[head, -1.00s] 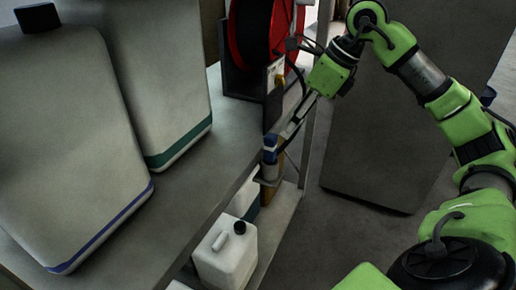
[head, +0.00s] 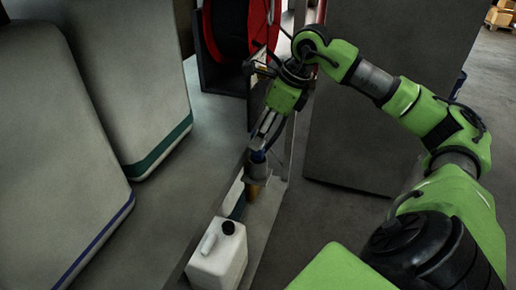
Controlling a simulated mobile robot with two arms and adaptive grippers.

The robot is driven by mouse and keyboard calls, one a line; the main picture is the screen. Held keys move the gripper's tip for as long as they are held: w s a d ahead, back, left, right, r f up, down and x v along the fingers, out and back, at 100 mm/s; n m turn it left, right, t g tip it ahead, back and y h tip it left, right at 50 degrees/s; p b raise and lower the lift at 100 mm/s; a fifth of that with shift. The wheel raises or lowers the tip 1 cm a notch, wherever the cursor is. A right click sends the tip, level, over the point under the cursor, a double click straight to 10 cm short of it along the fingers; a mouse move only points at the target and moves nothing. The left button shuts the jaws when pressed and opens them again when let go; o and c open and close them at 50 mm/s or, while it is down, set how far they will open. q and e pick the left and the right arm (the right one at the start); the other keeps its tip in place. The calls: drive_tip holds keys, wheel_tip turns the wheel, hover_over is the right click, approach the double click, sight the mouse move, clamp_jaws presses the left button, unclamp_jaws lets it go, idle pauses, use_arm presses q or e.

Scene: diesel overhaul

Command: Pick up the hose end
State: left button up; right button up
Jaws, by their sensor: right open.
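A blue piece (head: 258,156), apparently the hose end, stands upright in a grey collar-like holder (head: 257,172) beside the shelf unit. Only a little of it shows above the collar. My right gripper (head: 261,146) points down at it from above. Its fingers are open and their tips are right at the blue piece; I cannot tell whether they touch it. A tan part shows below the collar. My left gripper is not in view.
A red hose reel (head: 231,28) in a dark frame is behind the gripper. Large grey canisters (head: 55,160) fill the left. A small white jug (head: 217,258) with a black cap stands low in front of the holder. A dark panel (head: 358,110) stands at right behind my arm.

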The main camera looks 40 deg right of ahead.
sight(258, 155)
drive_tip(key=x, duration=0.3)
drive_tip(key=shift+s+f, duration=0.1)
drive_tip(key=shift+f, duration=0.25)
drive_tip(key=shift+f+p, duration=0.25)
drive_tip(key=shift+p, duration=0.05)
clamp_jaws()
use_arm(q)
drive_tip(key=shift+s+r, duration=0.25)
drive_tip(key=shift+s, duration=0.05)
use_arm(e)
drive_tip(key=shift+r, duration=0.15)
